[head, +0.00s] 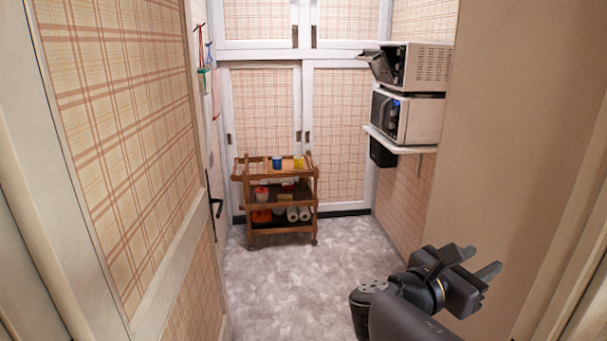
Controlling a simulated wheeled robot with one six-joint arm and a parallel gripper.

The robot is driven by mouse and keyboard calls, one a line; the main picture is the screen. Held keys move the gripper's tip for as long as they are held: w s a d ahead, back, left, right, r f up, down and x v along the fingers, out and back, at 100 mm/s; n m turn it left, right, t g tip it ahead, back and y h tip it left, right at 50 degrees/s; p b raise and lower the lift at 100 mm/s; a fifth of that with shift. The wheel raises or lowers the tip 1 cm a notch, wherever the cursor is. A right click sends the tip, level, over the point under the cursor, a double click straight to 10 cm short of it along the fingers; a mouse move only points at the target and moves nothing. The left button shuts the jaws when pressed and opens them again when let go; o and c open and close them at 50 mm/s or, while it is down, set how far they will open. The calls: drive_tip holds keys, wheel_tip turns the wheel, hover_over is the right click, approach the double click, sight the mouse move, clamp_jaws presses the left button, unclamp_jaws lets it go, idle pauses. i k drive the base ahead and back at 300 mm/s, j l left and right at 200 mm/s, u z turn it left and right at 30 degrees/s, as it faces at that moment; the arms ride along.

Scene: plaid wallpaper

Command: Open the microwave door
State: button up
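Two white box-shaped appliances are stacked on a wall shelf at the right of the small room. The lower one (408,118) looks like a microwave; its dark front (383,112) faces left, is seen at a steep angle and looks shut. The upper one (420,66) has a dark flap (378,66) that sticks out to the left and looks open. I cannot tell for certain which one is the microwave. My gripper (476,262) is at the lower right, open and empty, far in front of both appliances and touching nothing.
I look through a doorway, with an open plaid door (125,130) on the left and a plain beige panel (490,150) on the right. A wooden cart (276,204) with several items stands at the back. The grey floor (300,275) between is clear.

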sight(377, 111)
drive_tip(key=i, duration=0.85)
drive_tip(key=i+z, duration=0.1)
drive_tip(key=i, duration=0.7)
drive_tip(key=i+j, duration=0.15)
drive_tip(key=i, duration=0.7)
drive_tip(key=i+j+z, duration=0.1)
drive_tip(key=i, duration=0.7)
drive_tip(key=i+j+z, duration=0.2)
drive_tip(key=i, duration=0.2)
drive_tip(key=i+j+z, duration=0.1)
drive_tip(key=i+z, duration=0.15)
drive_tip(key=i, duration=0.15)
